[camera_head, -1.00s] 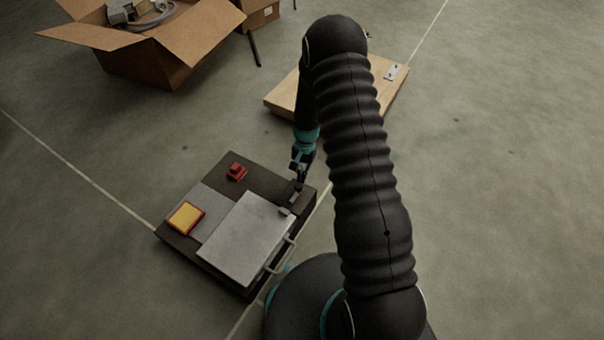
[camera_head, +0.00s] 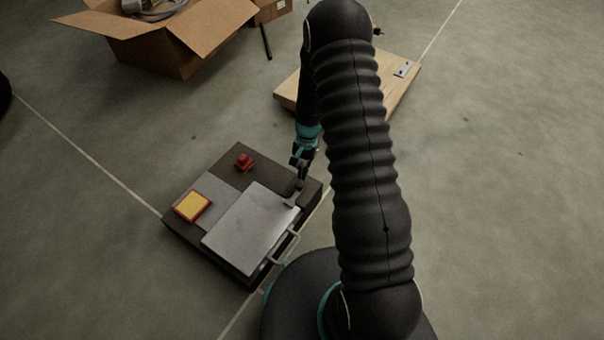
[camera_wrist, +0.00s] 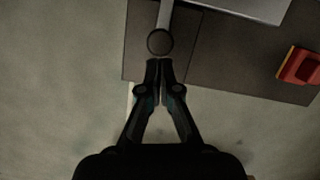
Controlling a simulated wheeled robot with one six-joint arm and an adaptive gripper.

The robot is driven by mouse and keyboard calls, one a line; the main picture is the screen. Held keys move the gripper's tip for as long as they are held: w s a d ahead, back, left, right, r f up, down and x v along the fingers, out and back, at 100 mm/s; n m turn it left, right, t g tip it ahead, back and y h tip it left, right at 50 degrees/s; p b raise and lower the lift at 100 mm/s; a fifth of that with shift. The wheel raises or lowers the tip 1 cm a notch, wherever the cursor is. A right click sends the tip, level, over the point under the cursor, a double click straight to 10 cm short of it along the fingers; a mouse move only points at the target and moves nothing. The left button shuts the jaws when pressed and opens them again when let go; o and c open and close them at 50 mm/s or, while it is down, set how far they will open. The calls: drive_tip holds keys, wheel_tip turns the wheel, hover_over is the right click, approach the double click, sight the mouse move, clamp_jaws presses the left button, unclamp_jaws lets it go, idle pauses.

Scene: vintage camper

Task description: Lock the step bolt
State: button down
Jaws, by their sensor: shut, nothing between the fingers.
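The step (camera_head: 226,162) is a low dark box on the floor with a light grey plate (camera_head: 245,228) set in its top. The step bolt (camera_head: 291,203) is a small grey bar at the plate's upper right corner. In the wrist view the bolt's bar (camera_wrist: 166,16) runs up to the plate and ends in a round knob (camera_wrist: 159,42) near the step's edge. My gripper (camera_head: 299,182) is shut and empty. In the wrist view its fingertips (camera_wrist: 159,62) are right at the knob; I cannot tell whether they touch it.
A red block (camera_head: 244,161) and a yellow pad with a red rim (camera_head: 193,206) sit on the step. A handle (camera_head: 286,247) sticks out at its right side. A wooden board (camera_head: 290,90) and an open cardboard box (camera_head: 158,52) lie beyond.

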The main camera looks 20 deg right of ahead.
drive_tip(key=v, duration=1)
drive_tip(key=shift+w, duration=0.25)
drive_tip(key=s+a+r+n+t+p, duration=0.1)
drive_tip(key=s+r+n+t, duration=0.1)
drive_tip(key=s+r, duration=0.7)
drive_tip(key=s+a+r+n+t+h+p, duration=0.1)
drive_tip(key=s+r+n+t+p, duration=0.1)
drive_tip(key=s+r, duration=0.7)
drive_tip(key=s+a+r+n+t+p, duration=0.1)
drive_tip(key=s+r, duration=0.8)
drive_tip(key=r, duration=1.1)
drive_tip(key=shift+a+r+n+t+h+p, duration=0.2)
drive_tip(key=shift+r+n+t+h+p, duration=0.3)
drive_tip(key=shift+n+t, duration=0.85)
drive_tip(key=shift+s+f, duration=0.1)
